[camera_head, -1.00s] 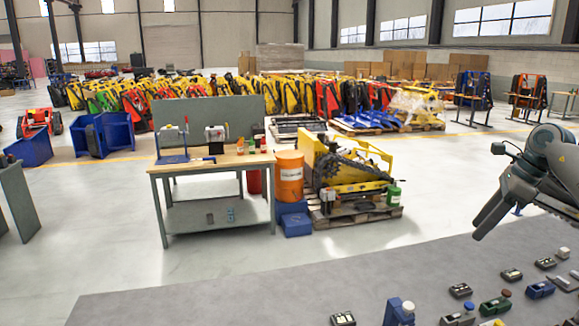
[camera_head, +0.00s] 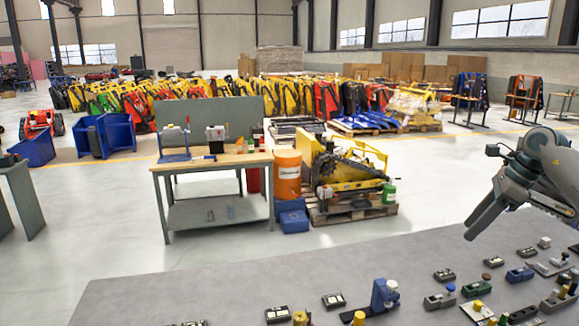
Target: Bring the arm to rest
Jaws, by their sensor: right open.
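My right gripper (camera_head: 486,216) is in the head view at the right, on a grey arm that comes in from the right edge. Its dark fingers point down and to the left. It is open and holds nothing that I can see. It hangs above the far right part of the grey table (camera_head: 200,292), apart from the small things on it. My left gripper and arm are out of view.
Several small carriers stand on the table's right half, among them a blue one (camera_head: 383,296) and a dark one (camera_head: 444,275). The table's left part is bare. Beyond it are a workbench (camera_head: 215,163), an orange barrel (camera_head: 288,175) and a yellow machine (camera_head: 345,170) on a pallet.

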